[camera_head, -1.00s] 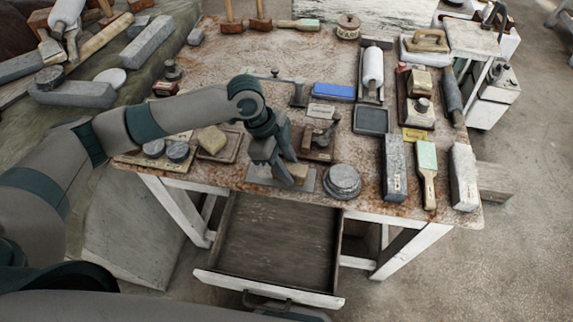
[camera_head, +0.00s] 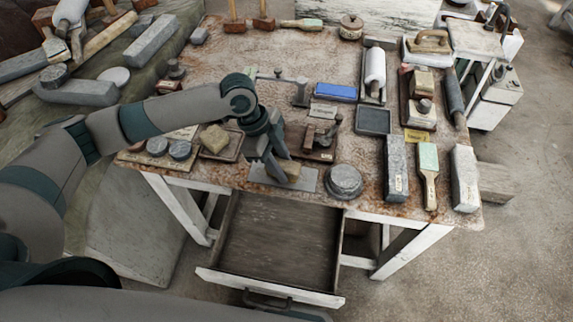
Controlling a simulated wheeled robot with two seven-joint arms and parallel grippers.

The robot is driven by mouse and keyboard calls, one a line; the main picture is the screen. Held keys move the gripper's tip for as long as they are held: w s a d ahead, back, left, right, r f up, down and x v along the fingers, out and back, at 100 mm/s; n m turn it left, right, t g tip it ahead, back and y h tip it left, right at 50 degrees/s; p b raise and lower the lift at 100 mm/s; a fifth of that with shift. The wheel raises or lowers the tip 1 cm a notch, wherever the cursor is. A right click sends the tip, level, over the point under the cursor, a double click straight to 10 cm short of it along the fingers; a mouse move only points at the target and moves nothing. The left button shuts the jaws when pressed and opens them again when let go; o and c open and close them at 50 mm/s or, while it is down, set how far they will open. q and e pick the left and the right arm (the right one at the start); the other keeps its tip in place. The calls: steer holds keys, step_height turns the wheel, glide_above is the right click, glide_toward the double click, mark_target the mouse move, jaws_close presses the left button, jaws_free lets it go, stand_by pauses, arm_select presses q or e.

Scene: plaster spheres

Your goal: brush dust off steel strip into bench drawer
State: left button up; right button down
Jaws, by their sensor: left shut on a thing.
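My left gripper (camera_head: 275,172) reaches down over the front edge of the bench. It is shut on a small tan block or brush (camera_head: 291,169), partly hidden by the fingers. The held piece is low over the grey steel strip (camera_head: 306,183), which lies flat along the bench's front edge; I cannot tell whether they touch. Dust on the strip is too small to make out. Below, the bench drawer (camera_head: 275,240) is pulled open and its dark wooden floor looks empty. My right gripper is not in view.
A round grey disc (camera_head: 344,181) stands just right of the strip. Behind it is a small brown wooden tool (camera_head: 319,140). Stone blocks (camera_head: 396,168) and a green-and-wood brush (camera_head: 428,172) lie to the right. A tan sponge-like block (camera_head: 214,138) sits on a tray at left.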

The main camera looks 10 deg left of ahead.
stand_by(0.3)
arm_select(q)
steer(key=shift+w+a, duration=0.1)
steer(key=shift+a, duration=1)
steer(key=shift+f, duration=0.1)
steer(key=shift+p, duration=0.3)
steer(key=shift+d+p, duration=0.45)
steer(key=shift+d, duration=0.65)
steer(key=shift+d, duration=0.15)
steer(key=shift+s+d+p, duration=0.25)
steer(key=shift+d+p, duration=0.2)
steer(key=shift+d, duration=0.55)
steer(key=shift+a, duration=0.2)
